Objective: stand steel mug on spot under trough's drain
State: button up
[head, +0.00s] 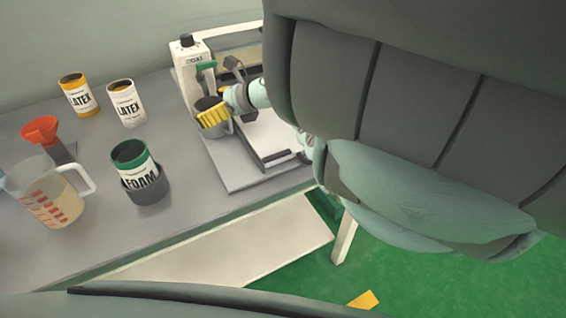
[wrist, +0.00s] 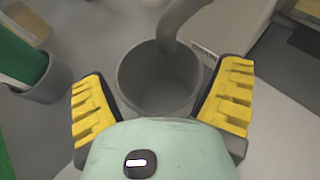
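The steel mug (head: 209,108) stands at the left front of the trough machine (head: 192,62), below a green-handled drain pipe (head: 206,68). In the wrist view the mug (wrist: 160,78) shows from above, empty and upright, with the grey pipe (wrist: 184,18) bending down over its rim. My gripper (head: 218,118) is at the mug. In the wrist view its yellow-padded fingers (wrist: 165,100) lie one on each side of the mug, close to its wall. Whether both pads touch the mug is hard to tell. The spot under the mug is hidden.
A foam can (head: 133,160) in a dark holder, two latex cans (head: 77,97) (head: 126,105), a measuring jug (head: 52,195) and an orange funnel (head: 41,130) stand on the left of the bench (head: 90,240). Bare bench lies between the foam can and the machine.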

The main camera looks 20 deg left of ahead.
jog(key=shift+o, duration=0.5)
jog(key=shift+w+d, duration=0.15)
jog(key=shift+d, duration=0.1)
jog(key=shift+v, duration=5.95)
